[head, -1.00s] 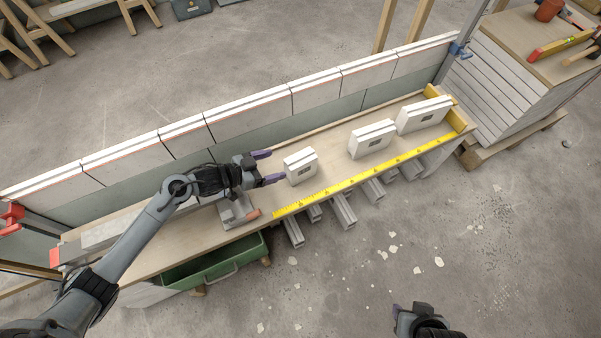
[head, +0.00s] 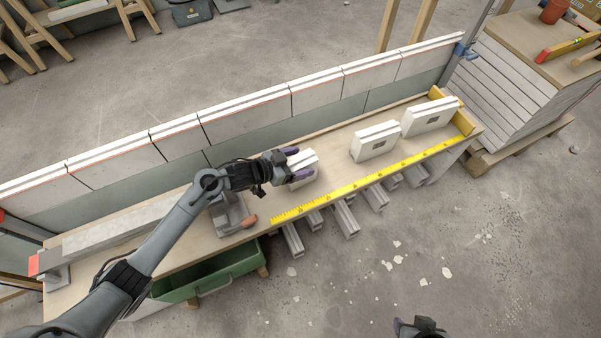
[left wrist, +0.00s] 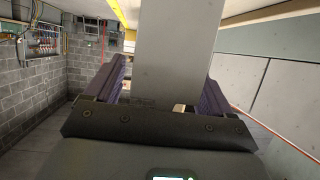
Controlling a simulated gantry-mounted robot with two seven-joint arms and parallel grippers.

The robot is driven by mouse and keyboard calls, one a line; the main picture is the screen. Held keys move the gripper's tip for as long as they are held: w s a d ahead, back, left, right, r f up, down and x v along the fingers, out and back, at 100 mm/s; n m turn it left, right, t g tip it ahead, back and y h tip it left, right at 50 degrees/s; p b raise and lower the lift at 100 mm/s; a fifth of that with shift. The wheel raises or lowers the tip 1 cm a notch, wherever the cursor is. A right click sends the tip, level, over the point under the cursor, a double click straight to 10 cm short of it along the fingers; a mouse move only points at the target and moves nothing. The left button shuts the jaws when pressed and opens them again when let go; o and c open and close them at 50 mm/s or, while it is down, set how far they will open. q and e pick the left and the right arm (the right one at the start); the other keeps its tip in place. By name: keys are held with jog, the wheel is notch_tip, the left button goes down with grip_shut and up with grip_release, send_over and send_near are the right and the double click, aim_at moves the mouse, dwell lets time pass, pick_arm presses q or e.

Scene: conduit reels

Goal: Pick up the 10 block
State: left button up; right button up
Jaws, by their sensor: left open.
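Three white blocks with small dark labels stand on the wooden bench; the labels are too small to read, so I cannot tell which is the 10 block. The nearest block (head: 309,160) is partly hidden by my left gripper (head: 301,165). My left gripper is open, with its purple fingers on either side of this block. In the left wrist view, the block's pale face (left wrist: 178,50) rises between the fingers; I cannot tell whether they touch it. The middle block (head: 375,143) and the far block (head: 430,117) stand further right. My right gripper (head: 420,326) is cut off at the bottom edge.
A yellow measuring strip (head: 370,180) runs along the bench's front edge. A long panelled wall (head: 245,113) stands behind the blocks. A metal tool with an orange handle (head: 232,215) sits below my left wrist. A green tray (head: 215,272) and several grey conduits (head: 345,219) are under the bench.

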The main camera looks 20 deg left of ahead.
pick_arm(q)
jog(key=shift+w+d+f, duration=0.15)
jog(key=shift+w+d, duration=0.1)
jog(key=shift+w, duration=0.2)
jog(key=shift+s+a, duration=0.1)
jog(key=shift+c, duration=0.6)
grip_shut()
